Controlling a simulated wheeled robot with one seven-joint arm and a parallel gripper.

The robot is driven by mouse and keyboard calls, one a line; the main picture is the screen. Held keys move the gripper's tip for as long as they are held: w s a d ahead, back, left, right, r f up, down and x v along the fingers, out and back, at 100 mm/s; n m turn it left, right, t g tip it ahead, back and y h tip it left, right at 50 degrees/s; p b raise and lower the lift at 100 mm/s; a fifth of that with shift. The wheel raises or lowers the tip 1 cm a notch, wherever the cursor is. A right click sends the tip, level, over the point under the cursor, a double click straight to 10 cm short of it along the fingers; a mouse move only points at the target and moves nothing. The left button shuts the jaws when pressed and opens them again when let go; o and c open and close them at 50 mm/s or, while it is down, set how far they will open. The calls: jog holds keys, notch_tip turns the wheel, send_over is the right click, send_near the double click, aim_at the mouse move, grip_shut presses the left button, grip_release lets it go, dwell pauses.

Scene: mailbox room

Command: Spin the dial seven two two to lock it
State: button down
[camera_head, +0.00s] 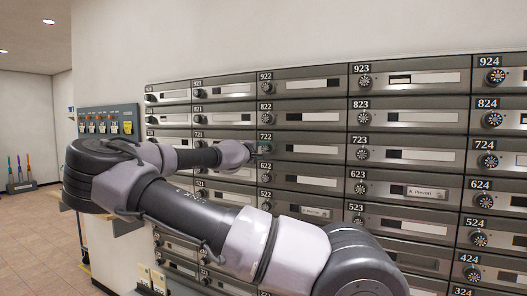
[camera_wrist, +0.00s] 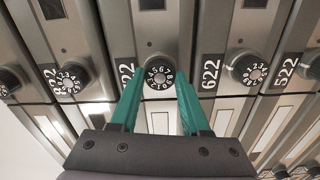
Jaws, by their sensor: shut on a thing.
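The mailbox labelled 722 (camera_head: 312,150) is in the middle column of the wall in the head view. Its dial is mostly hidden there behind my gripper (camera_head: 262,148). In the wrist view the black dial (camera_wrist: 159,71) with white numerals shows between the green fingertips of my gripper (camera_wrist: 160,84). The fingers are shut on the dial, one on each side. The label left of it is partly covered by a finger; only its last digits show. The dial's exact setting is too small to read.
Neighbouring dials sit close by, including the one of 622 (camera_wrist: 247,69) and the one of 723 (camera_head: 362,154). A grey panel with key hooks (camera_head: 107,122) is on the wall at the left. The tiled floor (camera_head: 35,240) at the far left is open.

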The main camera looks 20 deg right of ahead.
jog(key=m, duration=1.1)
jog(key=shift+f, duration=0.1)
jog(key=shift+m, duration=1.9)
jog(key=shift+c, duration=1.9)
grip_release()
jog(key=v, duration=1)
jog(key=shift+s+a, duration=0.25)
jog(key=shift+a, duration=0.05)
